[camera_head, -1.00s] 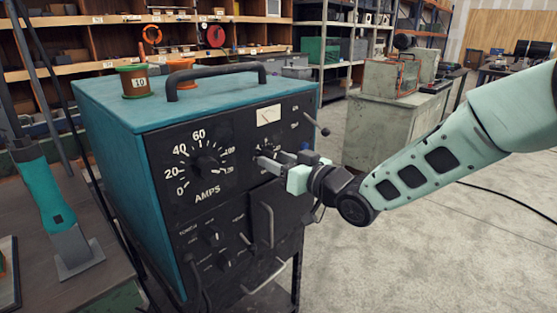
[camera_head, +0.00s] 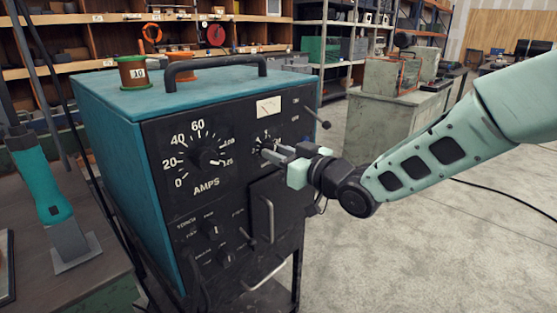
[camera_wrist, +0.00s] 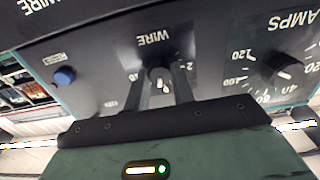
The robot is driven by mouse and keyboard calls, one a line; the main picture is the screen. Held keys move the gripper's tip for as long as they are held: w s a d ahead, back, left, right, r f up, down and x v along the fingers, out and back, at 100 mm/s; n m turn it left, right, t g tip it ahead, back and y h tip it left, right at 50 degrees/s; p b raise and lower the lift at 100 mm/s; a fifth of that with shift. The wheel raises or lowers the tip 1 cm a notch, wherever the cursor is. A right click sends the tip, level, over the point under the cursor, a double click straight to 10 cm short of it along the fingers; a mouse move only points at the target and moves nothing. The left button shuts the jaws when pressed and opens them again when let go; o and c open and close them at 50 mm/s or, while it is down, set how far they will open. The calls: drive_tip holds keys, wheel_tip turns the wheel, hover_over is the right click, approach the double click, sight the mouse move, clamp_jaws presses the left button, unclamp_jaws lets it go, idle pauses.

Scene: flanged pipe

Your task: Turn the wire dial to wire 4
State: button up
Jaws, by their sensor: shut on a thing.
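The wire dial (camera_wrist: 160,74) is a small dark knob under the upside-down word WIRE in the wrist view. Pale number marks surround it, but its pointer setting is too small and covered to read. My gripper (camera_wrist: 161,84) has one finger on each side of the knob and is shut on it. In the head view my gripper (camera_head: 272,151) reaches from the right to the front panel of the teal welding machine (camera_head: 115,170). Its fingers partly hide the wire dial (camera_head: 265,141) there.
The larger AMPS dial (camera_head: 208,157) is left of my gripper in the head view. A meter (camera_head: 268,106) is above, and a lever (camera_head: 315,117) sticks out at upper right. A blue button (camera_wrist: 64,76) shows in the wrist view. Open floor lies right.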

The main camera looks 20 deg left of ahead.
drive_tip(key=shift+f+n+b, duration=0.1)
drive_tip(key=shift+n+b, duration=5.2)
drive_tip(key=shift+b, duration=0.8)
drive_tip(key=o, duration=1)
drive_tip(key=v, duration=1.7)
drive_tip(key=shift+s+d, duration=0.15)
drive_tip(key=shift+d, duration=0.05)
